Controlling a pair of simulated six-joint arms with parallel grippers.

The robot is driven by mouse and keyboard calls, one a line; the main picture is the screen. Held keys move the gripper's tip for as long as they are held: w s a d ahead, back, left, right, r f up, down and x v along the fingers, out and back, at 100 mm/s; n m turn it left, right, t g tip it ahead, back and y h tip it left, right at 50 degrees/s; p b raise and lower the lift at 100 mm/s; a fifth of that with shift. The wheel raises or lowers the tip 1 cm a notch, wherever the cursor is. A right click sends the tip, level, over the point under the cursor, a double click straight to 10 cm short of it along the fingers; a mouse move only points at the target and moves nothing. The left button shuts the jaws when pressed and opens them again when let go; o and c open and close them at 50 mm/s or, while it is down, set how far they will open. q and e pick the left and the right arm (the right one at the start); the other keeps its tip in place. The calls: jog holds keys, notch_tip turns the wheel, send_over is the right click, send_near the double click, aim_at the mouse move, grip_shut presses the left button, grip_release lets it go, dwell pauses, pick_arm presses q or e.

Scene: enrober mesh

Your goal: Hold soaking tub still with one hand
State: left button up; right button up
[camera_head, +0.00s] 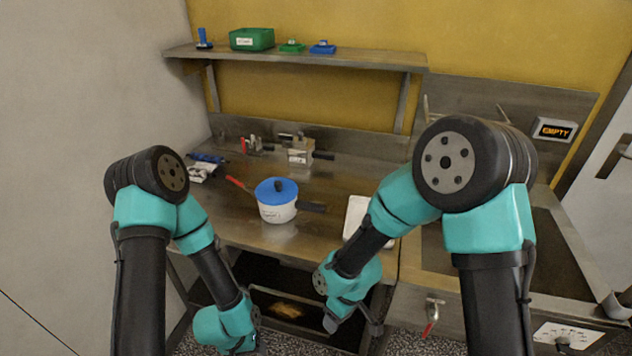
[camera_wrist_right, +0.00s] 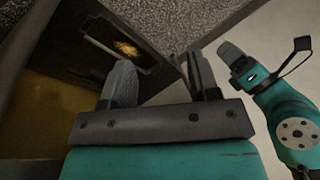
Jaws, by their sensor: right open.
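Under the bench in the head view is a dark open-topped recess or tub with a pale-rimmed rectangular piece (camera_head: 268,292) holding something golden; I cannot tell if this is the soaking tub. The rimmed piece also shows at upper left in the right wrist view (camera_wrist_right: 95,40). My right gripper (camera_head: 355,326) hangs low in front of the bench. In its wrist view its two fingers (camera_wrist_right: 160,80) stand apart with nothing between them. My left gripper (camera_head: 246,343) is low at the bottom edge, left of the right one; its fingers are not clear.
A white pot with a blue lid (camera_head: 277,206) stands on the steel bench (camera_head: 240,224); its dark handle points right. A white board (camera_head: 358,218) lies beside my right arm. A shelf (camera_head: 300,58) holds a green bin (camera_head: 251,40). A red-handled valve (camera_head: 432,315) juts out at right.

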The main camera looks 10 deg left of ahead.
jog(key=w+a+r+n+h, duration=0.1)
jog(key=w+a+r+n, duration=0.35)
jog(key=a+r, duration=0.45)
jog(key=shift+t+y, duration=0.7)
jog(key=shift+t, duration=0.1)
jog(key=w+r, duration=0.1)
jog(key=w, duration=0.3)
jog(key=w+a+r, duration=0.1)
jog(key=w+r, duration=0.1)
jog(key=w, duration=0.2)
jog(key=w+a+r, duration=0.1)
jog(key=w+r, duration=0.1)
jog(key=w, duration=0.2)
jog(key=shift+w+a+r, duration=0.1)
jog(key=shift+w+a, duration=0.1)
jog(key=shift+w, duration=0.05)
jog(key=t+y, duration=0.1)
send_near(304, 202)
jog(key=shift+s+d+n, duration=0.2)
jog(key=shift+n, duration=0.05)
jog(key=x, duration=1.2)
jog(key=shift+w+a, duration=0.15)
jog(key=shift+a, duration=0.05)
jog(key=shift+c, duration=0.4)
grip_shut()
